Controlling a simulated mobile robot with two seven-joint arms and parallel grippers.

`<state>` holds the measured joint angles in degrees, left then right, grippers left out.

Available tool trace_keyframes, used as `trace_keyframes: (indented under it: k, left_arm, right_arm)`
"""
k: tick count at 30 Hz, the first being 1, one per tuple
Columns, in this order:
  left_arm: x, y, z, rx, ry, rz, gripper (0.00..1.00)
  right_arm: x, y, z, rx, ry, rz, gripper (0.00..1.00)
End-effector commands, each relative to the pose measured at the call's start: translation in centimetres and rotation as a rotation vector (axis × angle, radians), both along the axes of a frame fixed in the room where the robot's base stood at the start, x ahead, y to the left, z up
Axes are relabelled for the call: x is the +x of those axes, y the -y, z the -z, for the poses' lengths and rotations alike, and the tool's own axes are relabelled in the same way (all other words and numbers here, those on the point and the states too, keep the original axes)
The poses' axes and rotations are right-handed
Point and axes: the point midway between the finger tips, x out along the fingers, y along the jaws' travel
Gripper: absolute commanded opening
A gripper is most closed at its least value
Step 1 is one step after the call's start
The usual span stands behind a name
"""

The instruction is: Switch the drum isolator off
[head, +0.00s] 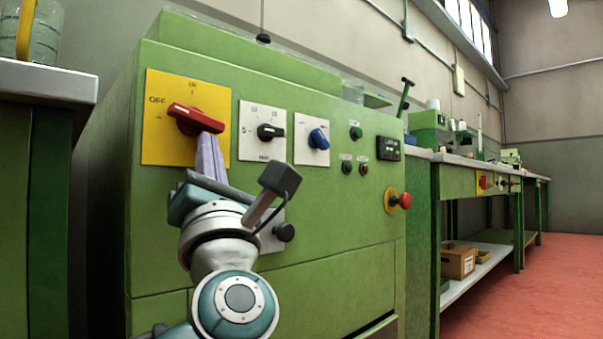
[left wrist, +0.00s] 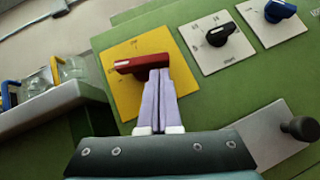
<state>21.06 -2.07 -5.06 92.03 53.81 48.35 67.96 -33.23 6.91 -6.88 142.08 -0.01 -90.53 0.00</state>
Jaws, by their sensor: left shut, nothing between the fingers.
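The drum isolator is a red rotary handle (head: 195,118) on a yellow plate (head: 163,140) at the left of the green machine's front. OFF is printed at the plate's left and a mark stands at its top. The handle lies roughly crosswise, its left end towards OFF. My left gripper (head: 208,140) is shut with nothing between its pale fingers; their tips are at the handle's right end, touching or nearly so. The left wrist view shows the red handle (left wrist: 141,64) just beyond the fingertips (left wrist: 158,75). My right gripper is not in view.
Right of the plate are a black selector (head: 270,132), a blue knob (head: 318,139), small buttons and a red emergency stop (head: 404,200). A black round knob (head: 284,232) is lower down, close to my wrist. A bench (head: 50,80) stands at the left.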

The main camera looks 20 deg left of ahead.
Motion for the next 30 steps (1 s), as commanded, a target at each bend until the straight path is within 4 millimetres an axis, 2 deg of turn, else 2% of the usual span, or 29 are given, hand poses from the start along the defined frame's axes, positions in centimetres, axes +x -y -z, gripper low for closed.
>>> trace_keyframes:
  k: [8, 11, 17, 19, 21, 30]
  left_arm:
    - [0.0, 0.0, 0.2, 0.001, -0.007, -0.001, 0.0]
    - [0.0, 0.1, 1.2, 0.001, -0.007, -0.001, 0.0]
    - [0.0, 0.5, 5.0, -0.001, -0.002, -0.004, 0.0]
    - [-0.3, 1.7, 5.1, -0.001, -0.008, -0.001, 0.0]
    - [-0.8, 2.8, 6.3, -0.002, -0.009, -0.001, 0.0]
    - [-2.3, 6.3, 10.1, -0.001, -0.006, -0.003, 0.0]
  right_arm:
    - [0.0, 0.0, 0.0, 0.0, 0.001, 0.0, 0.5]
    - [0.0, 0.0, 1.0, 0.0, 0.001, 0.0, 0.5]
    - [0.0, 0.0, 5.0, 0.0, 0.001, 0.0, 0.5]
    - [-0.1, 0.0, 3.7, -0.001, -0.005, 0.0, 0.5]
    - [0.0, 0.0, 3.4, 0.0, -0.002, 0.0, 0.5]
    - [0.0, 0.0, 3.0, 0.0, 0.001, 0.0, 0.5]
